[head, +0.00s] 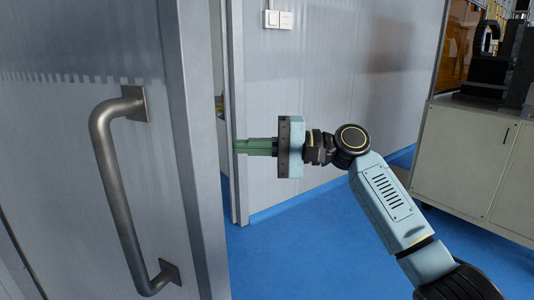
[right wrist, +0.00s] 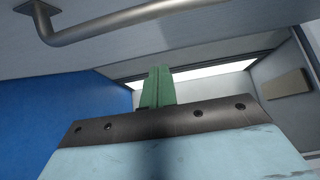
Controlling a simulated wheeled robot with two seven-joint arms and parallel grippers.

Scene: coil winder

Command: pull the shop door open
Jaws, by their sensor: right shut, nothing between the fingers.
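The shop door (head: 60,110) is a grey metal panel at the left of the head view. It stands ajar, with a narrow gap between its edge and the frame. A bent metal handle (head: 113,190) is fixed to its face; it also shows at the top of the right wrist view (right wrist: 100,28). My right gripper (head: 238,146) is shut and empty. Its green fingers point left at the door's gap, right of the handle and apart from it. The wrist view shows the green fingers (right wrist: 160,72) closed together. My left gripper is not in view.
A grey wall (head: 330,90) with a light switch (head: 279,19) stands behind my right arm. A beige cabinet (head: 465,160) with dark machinery (head: 495,65) on it is at the right. The blue floor (head: 290,255) is clear in front of the door.

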